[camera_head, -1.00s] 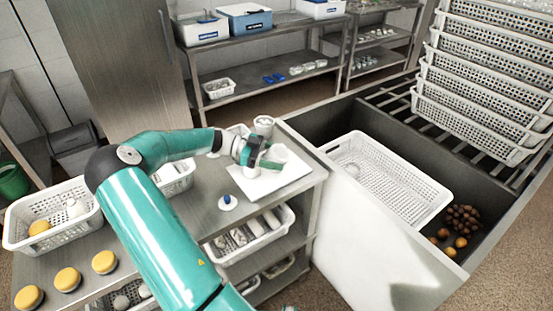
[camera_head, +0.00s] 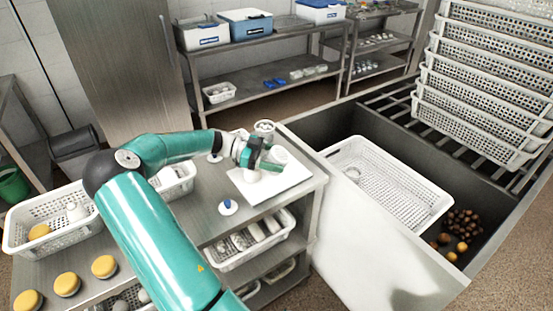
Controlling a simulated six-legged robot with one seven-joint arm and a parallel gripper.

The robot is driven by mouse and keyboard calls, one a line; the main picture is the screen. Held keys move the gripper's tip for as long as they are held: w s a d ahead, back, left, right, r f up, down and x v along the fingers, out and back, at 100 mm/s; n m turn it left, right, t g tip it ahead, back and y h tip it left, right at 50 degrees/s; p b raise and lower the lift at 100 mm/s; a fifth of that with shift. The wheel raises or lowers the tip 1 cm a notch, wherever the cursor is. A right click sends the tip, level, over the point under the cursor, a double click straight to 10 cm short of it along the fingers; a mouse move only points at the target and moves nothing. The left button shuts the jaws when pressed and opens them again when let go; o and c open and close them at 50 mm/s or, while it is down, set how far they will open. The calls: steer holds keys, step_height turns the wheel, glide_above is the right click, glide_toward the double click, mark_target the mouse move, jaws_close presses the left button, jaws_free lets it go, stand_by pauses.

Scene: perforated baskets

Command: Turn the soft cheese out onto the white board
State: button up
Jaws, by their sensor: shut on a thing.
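The white board (camera_head: 290,181) lies on the steel table at its right end. My gripper (camera_head: 268,158) is over the board and shut on a small white container (camera_head: 277,156), which looks tilted on its side. The gripper hides part of the container. A white lump (camera_head: 252,175) shows on the board just below the gripper; it may be the soft cheese, but it is too small to be sure. A white cup (camera_head: 264,127) stands behind the board.
A blue-topped white item (camera_head: 228,206) stands in front of the board. Yellow cheeses (camera_head: 67,284) and a white basket (camera_head: 60,212) are at the left. A deep sink (camera_head: 350,116) holding a perforated basket (camera_head: 425,205) is at the right.

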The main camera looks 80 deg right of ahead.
mark_target(276, 151)
steer(key=shift+r, duration=0.15)
steer(key=shift+r, duration=1.85)
